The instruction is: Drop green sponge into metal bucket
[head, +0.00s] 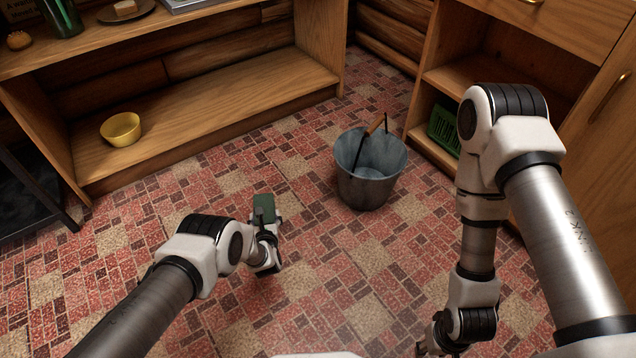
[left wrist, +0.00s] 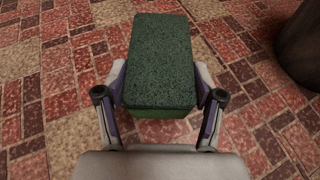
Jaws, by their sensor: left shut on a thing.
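The green sponge (head: 264,204) is held in my left gripper (head: 266,222), above the floor and to the left of the metal bucket. In the left wrist view the sponge (left wrist: 161,62) sits between the two fingers of the left gripper (left wrist: 160,98), which touch its sides. The metal bucket (head: 368,185) stands upright on the floor with its handle and wooden grip across the top. A dark rounded shape at the right edge of the left wrist view looks like the bucket (left wrist: 300,45). My right gripper (head: 432,342) is low in the head view, partly cut off; its fingers are unclear.
A wooden shelf (head: 200,110) with a yellow bowl (head: 121,129) stands at the back left. A wooden cabinet (head: 440,80) with a green crate (head: 443,128) is on the right. The tiled floor between my left gripper and the bucket is clear.

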